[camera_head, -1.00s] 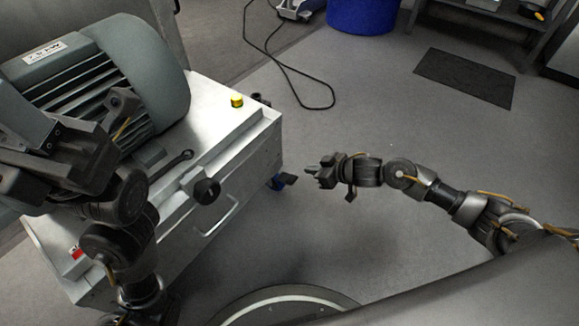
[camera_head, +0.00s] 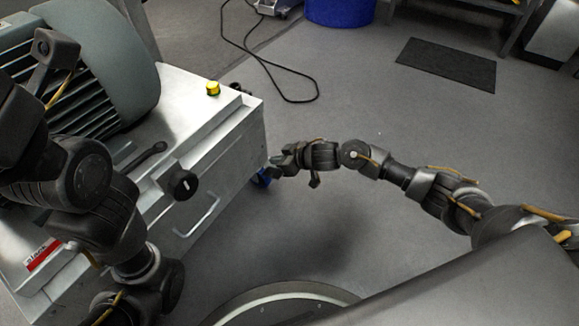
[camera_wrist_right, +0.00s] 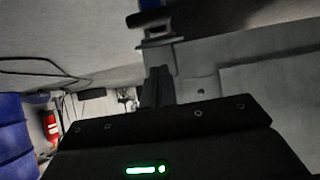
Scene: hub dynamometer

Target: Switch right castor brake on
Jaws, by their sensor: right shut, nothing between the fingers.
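The trolley's right castor (camera_head: 262,178) shows as a bit of blue under the cart's right corner in the head view. Its dark brake pedal cannot be told apart from my gripper there. My right gripper (camera_head: 273,166) is shut and empty, low beside that castor; I cannot tell whether it touches. In the right wrist view its closed fingers (camera_wrist_right: 158,86) point toward a dark lever-like part (camera_wrist_right: 151,20) near the pale cart side, which may be the pedal. My left arm crosses the left of the head view; its fingers are out of frame.
The metal cart (camera_head: 235,112) carries a large grey motor (camera_head: 105,65), a yellow button (camera_head: 213,88) and a black knob (camera_head: 180,184). A cable (camera_head: 290,75) lies behind on the floor, near a blue drum (camera_head: 340,10).

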